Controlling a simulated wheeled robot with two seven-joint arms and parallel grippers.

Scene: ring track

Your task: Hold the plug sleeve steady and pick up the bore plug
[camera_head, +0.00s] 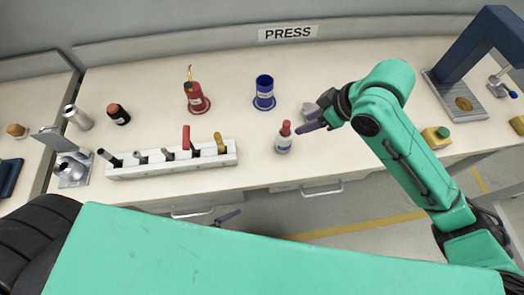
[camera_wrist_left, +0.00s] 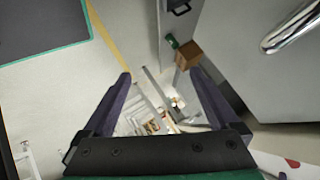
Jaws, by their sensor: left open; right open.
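A small white labelled cylinder (camera_head: 283,146), which looks like the plug sleeve, stands upright near the bench's front edge. A red-topped piece (camera_head: 286,128), which looks like the bore plug, sticks up from it. My right gripper (camera_head: 311,122) is open just right of the red top, fingers pointing left, apparently empty and apart from it. My left gripper (camera_head: 228,217) is low in front of the bench edge, mostly hidden behind my green arm. The left wrist view shows its open fingers (camera_wrist_left: 160,76) with nothing between them.
A white rack (camera_head: 172,170) with several tools stands left of the sleeve. A blue cup (camera_head: 264,92) and a red oil can (camera_head: 194,95) stand behind. A blue press (camera_head: 478,60) is at right. A drawer handle (camera_head: 321,190) juts out below the bench edge.

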